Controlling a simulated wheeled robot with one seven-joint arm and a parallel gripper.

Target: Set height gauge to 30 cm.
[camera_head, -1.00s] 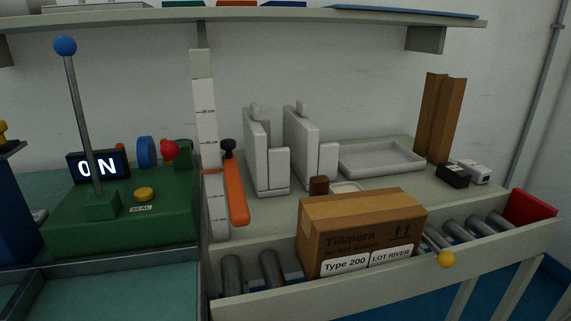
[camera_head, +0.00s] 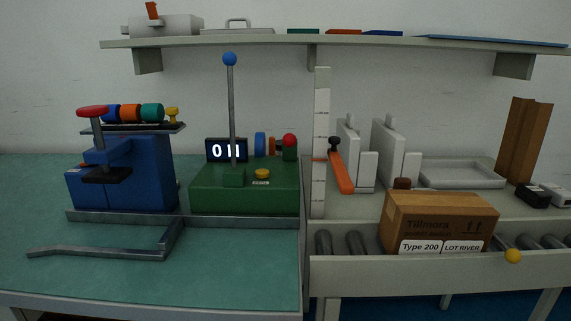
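The height gauge is a pale upright ruler (camera_head: 320,140) with printed cm marks, standing at the left end of the roller conveyor in the head view. Its orange slider arm (camera_head: 341,174) sits below the middle of the scale and points toward the front right. A black knob (camera_head: 334,144) is at the arm's back end. A small red pointer (camera_head: 319,160) crosses the scale at the slider. The scale numbers are too small to read surely. My gripper is not in view.
A cardboard box (camera_head: 437,224) rests on the rollers right of the gauge. A green sealing machine (camera_head: 243,201) with a tall blue-knobbed lever (camera_head: 231,100) stands just left. A blue press (camera_head: 125,175) is farther left. A shelf (camera_head: 390,42) hangs above.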

